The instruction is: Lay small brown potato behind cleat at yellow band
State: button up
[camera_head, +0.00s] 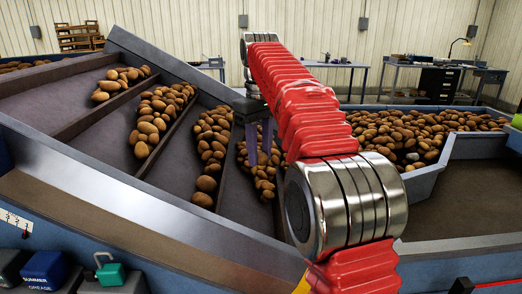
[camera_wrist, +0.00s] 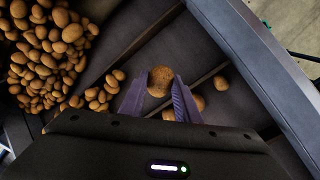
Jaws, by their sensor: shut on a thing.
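My gripper (camera_wrist: 160,88) is shut on a small brown potato (camera_wrist: 160,79), held between the purple fingertips in the wrist view. In the head view my gripper (camera_head: 260,158) points down over a potato row on the dark cleated belt (camera_head: 108,140); I cannot pick out the held potato there. A cleat (camera_head: 182,138) runs slantwise between two potato rows. In the wrist view another cleat (camera_wrist: 133,45) crosses the belt above left of the held potato, and loose potatoes lie under and beside the fingers. I cannot make out a yellow band on the belt in either view.
Potatoes lie in rows between the cleats, with bare belt beside them. A large potato heap (camera_head: 410,132) fills the bin at right. A blue-grey side wall (camera_head: 180,215) edges the belt in front. It also shows at right in the wrist view (camera_wrist: 262,62).

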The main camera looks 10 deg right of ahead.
jog(key=shift+d+f, duration=0.15)
jog(key=shift+f, duration=0.05)
jog(key=shift+s+f, duration=0.1)
jog(key=shift+f, duration=10.7)
jog(key=o, duration=1.1)
jog(key=shift+r, duration=0.1)
